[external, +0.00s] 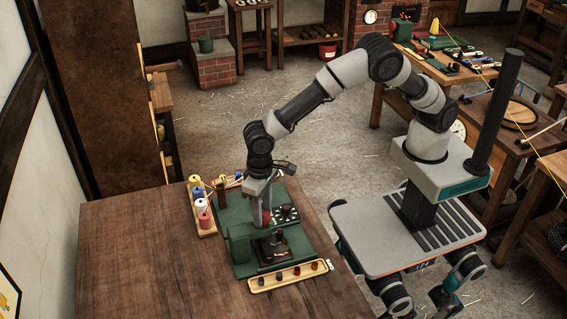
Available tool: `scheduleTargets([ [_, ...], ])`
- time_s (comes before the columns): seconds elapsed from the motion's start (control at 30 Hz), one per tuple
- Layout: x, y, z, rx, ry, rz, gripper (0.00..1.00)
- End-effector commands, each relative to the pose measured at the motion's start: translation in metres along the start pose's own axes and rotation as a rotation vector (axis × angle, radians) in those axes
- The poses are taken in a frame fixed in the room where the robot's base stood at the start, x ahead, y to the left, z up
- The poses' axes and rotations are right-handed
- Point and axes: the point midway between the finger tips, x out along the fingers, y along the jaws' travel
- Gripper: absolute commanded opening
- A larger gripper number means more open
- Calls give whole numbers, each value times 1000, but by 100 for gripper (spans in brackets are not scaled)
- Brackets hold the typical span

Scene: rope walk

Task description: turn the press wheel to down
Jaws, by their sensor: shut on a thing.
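A green press machine (240,246) stands on the brown wooden table. My gripper (266,208) reaches down onto its upper middle and is shut on a small reddish part there, which I take to be the press wheel (266,217). My gripper hides most of the wheel, so its angle cannot be told. A dark plate with a small block (272,246) sits on the front of the machine. A panel with several small light and dark knobs (287,213) is to the right of my gripper.
A wooden rack of coloured thread spools (204,220) stands left of the machine. A light wooden tray with several small round pieces (289,276) lies in front of it. The table's left part (140,250) is clear. Other benches stand behind at the right.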

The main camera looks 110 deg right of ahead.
Motion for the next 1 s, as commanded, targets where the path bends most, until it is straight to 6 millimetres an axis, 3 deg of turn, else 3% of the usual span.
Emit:
scheduleTargets([
  [0.7, -2, -1, -1, 669, 3, -4, 16],
  [1.0, -2, 0, -2, 875, 3, -4, 16],
])
